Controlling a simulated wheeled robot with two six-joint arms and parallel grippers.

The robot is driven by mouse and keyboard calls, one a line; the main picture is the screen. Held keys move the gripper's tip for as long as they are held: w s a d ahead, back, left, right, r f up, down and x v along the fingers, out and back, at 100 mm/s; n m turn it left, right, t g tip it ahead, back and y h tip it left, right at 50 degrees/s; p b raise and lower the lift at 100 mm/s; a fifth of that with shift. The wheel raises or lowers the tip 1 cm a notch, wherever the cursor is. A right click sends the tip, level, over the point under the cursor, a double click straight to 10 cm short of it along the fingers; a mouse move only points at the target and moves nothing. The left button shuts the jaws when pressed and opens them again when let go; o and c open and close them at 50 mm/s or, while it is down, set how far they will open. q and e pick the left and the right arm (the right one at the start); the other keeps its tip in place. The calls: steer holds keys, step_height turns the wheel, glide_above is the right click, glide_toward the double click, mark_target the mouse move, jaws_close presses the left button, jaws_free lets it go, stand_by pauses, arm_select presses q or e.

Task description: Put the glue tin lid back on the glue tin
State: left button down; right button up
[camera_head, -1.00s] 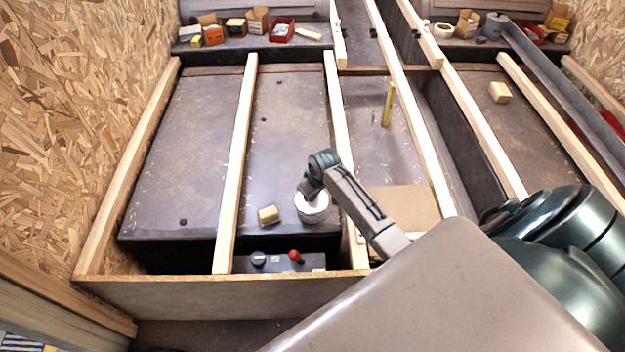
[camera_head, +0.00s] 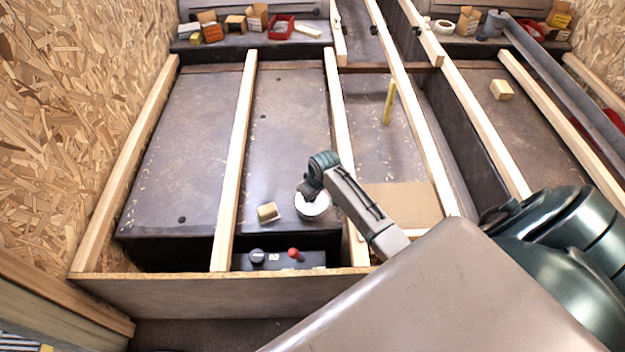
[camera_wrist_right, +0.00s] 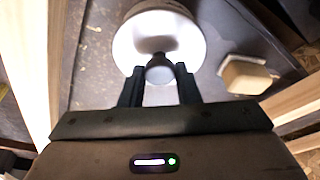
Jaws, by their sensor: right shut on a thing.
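The glue tin lid (camera_wrist_right: 128,48) is a white disc with a grey knob at its middle. My right gripper (camera_wrist_right: 159,80) is shut on this knob, with one dark finger on each side. In the head view the white lid (camera_head: 315,209) shows under my right gripper (camera_head: 307,193), which reaches down from the right. The glue tin is mostly hidden beneath the lid; part of a round, duller edge shows past the lid in the wrist view. I cannot tell whether the lid rests on the tin or sits just above it. My left gripper is not in view.
A small tan block (camera_head: 268,212) lies just left of the tin, also in the wrist view (camera_wrist_right: 247,76). Wooden battens (camera_head: 238,150) run on both sides. A dark box with a red knob (camera_head: 293,253) sits in front. The dark panel behind is clear.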

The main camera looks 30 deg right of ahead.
arm_select(q)
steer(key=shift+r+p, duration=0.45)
steer(key=shift+p, duration=0.05)
stand_by(0.3)
arm_select(e)
steer(key=o, duration=1)
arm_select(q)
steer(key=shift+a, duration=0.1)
arm_select(e)
steer(key=shift+o, duration=0.2)
steer(key=p+v, duration=0.1)
steer(key=v, duration=0.4)
steer(key=shift+r, duration=0.1)
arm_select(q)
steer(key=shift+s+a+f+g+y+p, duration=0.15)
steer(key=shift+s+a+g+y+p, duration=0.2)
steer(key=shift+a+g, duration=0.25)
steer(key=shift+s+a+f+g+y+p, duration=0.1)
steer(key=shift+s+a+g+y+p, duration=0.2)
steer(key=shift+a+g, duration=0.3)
arm_select(e)
steer(key=shift+v, duration=2.75)
steer(key=shift+s+a, duration=0.1)
